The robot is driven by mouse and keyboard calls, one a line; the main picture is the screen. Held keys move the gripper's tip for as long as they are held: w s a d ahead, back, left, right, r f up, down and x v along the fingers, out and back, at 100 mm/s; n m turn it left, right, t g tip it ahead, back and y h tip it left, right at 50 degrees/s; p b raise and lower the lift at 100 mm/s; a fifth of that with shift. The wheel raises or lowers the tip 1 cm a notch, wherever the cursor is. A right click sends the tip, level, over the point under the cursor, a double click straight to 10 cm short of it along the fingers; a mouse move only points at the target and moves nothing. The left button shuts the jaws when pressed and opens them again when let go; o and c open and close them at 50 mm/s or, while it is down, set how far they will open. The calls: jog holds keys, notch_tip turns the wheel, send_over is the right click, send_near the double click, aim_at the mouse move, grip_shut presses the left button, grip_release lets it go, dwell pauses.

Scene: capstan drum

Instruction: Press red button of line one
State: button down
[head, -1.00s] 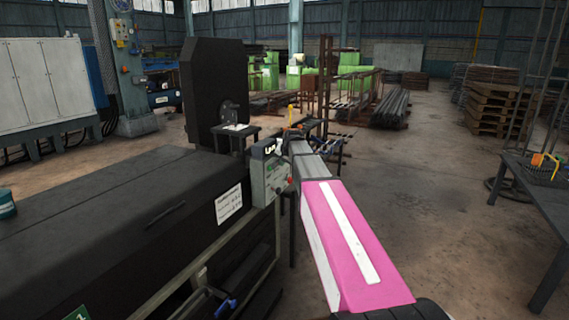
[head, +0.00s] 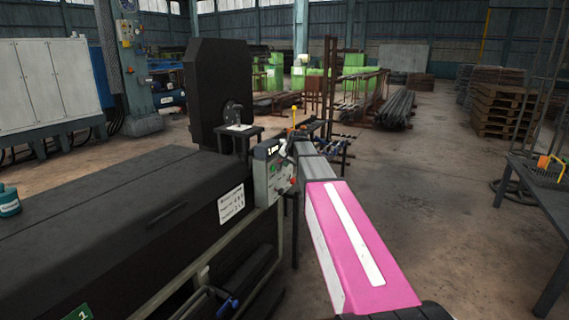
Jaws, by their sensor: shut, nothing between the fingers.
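A grey control box (head: 267,178) is fixed at the right end of the long black machine, with a dark label strip on top. A green button (head: 273,169) shows on its face. A small red button (head: 292,181) is at its right edge, close to my arm. My pink and grey arm reaches from the lower right toward the box. My gripper (head: 284,152) is at the arm's far end, small and pale, by the upper right of the box. It is shut and empty. I cannot tell whether it touches the box. A green sign (head: 78,314) with a 1 is on the machine.
The black machine cover (head: 110,205) fills the left, with a tall black plate (head: 220,85) behind it.

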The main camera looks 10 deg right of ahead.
jog(key=d+v, duration=0.1)
jog(key=v, duration=0.9)
jog(key=shift+s, duration=0.55)
jog(key=shift+d, duration=0.15)
jog(key=s+a+f+n+g+h, duration=0.1)
jog(key=s+f+n+g, duration=0.5)
jog(key=s+f, duration=2.3)
notch_tip(320, 180, down, 5)
jog(key=shift+s+a+r+g+h, duration=0.2)
jog(key=shift+s+g+h, duration=0.2)
jog(key=shift+g+h, duration=0.15)
